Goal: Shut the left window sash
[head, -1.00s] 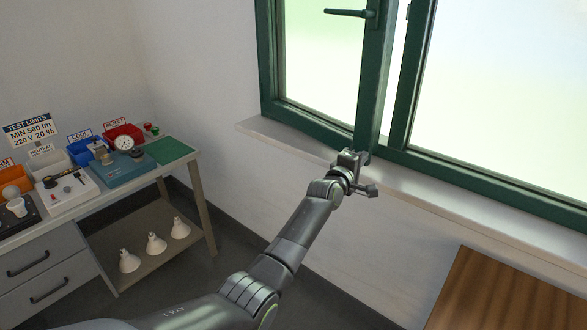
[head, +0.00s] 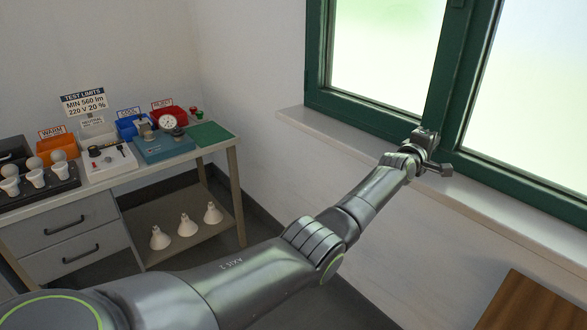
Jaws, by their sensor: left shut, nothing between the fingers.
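The left window sash (head: 443,85) is a green frame around a pale pane, at the upper right of the head view. Its right upright lies against the middle post, with no bright gap showing between them. Its top is cut off by the picture edge, and only a bit of the handle (head: 457,3) shows. My left gripper (head: 428,142) is shut and empty, at the foot of that upright, just above the sill. I cannot tell whether it touches the sash. My right gripper is out of view.
A pale sill (head: 345,143) runs below the window. A workbench (head: 222,149) with bins, bulbs and a tester stands at the left, with lamps on its lower shelf. A brown wooden top (head: 540,305) is at the lower right.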

